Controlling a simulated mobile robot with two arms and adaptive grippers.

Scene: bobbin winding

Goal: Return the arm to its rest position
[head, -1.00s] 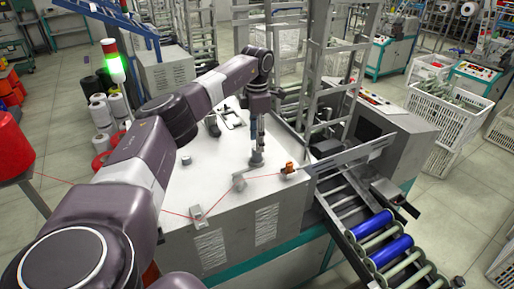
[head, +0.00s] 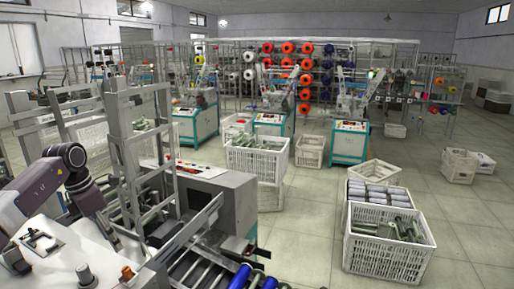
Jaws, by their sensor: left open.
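My left arm (head: 35,190) comes in at the left edge of the head view, over the white top of the winding machine (head: 60,252). Its wrist bends down, and the left gripper (head: 113,240) hangs over the back part of that top, near the upright metal frame. It is open, small in the picture, and nothing shows in it. A grey knob (head: 85,273) and an orange part (head: 127,272) stand on the machine top in front of it. My right gripper is not in view.
A roller conveyor (head: 190,268) with blue bobbins (head: 240,277) runs beside the machine's control box (head: 215,198). White crates (head: 385,255) of bobbins stand on the floor to the right. More winding machines (head: 350,140) stand behind. The right floor is mostly clear.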

